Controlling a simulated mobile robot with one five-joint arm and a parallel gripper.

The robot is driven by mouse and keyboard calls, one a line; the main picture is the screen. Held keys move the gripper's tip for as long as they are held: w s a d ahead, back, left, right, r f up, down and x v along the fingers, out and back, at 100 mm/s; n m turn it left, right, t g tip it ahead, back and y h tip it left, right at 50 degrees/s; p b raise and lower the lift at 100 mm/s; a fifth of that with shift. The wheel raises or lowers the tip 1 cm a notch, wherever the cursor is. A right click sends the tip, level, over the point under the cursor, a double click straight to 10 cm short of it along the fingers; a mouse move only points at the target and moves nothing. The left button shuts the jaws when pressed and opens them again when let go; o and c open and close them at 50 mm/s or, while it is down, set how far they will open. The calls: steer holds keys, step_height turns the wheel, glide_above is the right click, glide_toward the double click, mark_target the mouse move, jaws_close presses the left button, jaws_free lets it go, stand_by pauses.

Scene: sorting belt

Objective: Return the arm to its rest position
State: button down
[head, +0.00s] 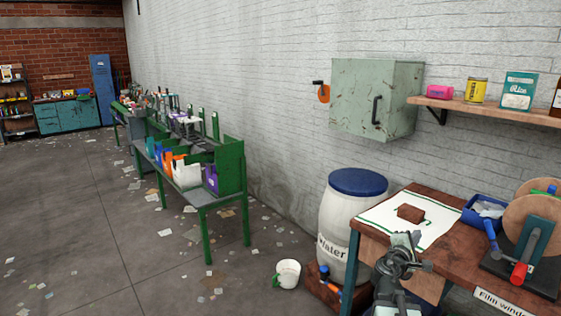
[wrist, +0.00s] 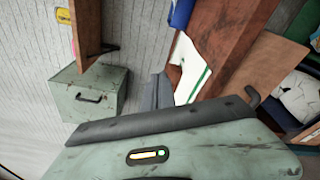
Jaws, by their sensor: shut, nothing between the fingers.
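My gripper (head: 408,241) is in the lower right of the head view, beside the front left part of the wooden workbench (head: 470,240). It is shut and holds nothing. My arm rises to it from the bottom edge. In the wrist view my gripper (wrist: 157,92) points past the bench edge toward the wall, with its grey-green body filling the bottom. A brown block (head: 411,213) lies on a white mat with a green stripe (head: 440,228) on the bench, apart from my gripper.
A white barrel with a blue lid (head: 345,225) stands left of the bench. A white mug (head: 288,272) is on the floor. A wall cabinet (head: 375,100) and shelf (head: 490,108) are above. A blue bin (head: 487,211) and film winder (head: 530,240) are on the bench. Floor at left is open.

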steer(key=s+a+f+m+g+y, duration=0.2)
steer(key=a+f+m+g+y, duration=0.5)
steer(key=a+f, duration=0.85)
steer(key=s+a+f+m+g+y, duration=0.3)
steer(key=s+a+f, duration=0.1)
steer(key=s+a, duration=0.35)
steer(key=s+a+f+m+g+y, duration=0.2)
steer(key=s+a+f+m+y, duration=0.15)
steer(key=s+a, duration=0.4)
step_height(320, 180, up, 16)
steer(key=w+a+p, duration=0.1)
steer(key=w+p, duration=0.1)
steer(key=p, duration=1.3)
steer(key=shift+w+a+h, duration=0.15)
steer(key=shift+a+h, duration=0.05)
steer(key=shift+h, duration=0.15)
steer(key=shift+f+m, duration=0.1)
steer(key=shift+m, duration=0.15)
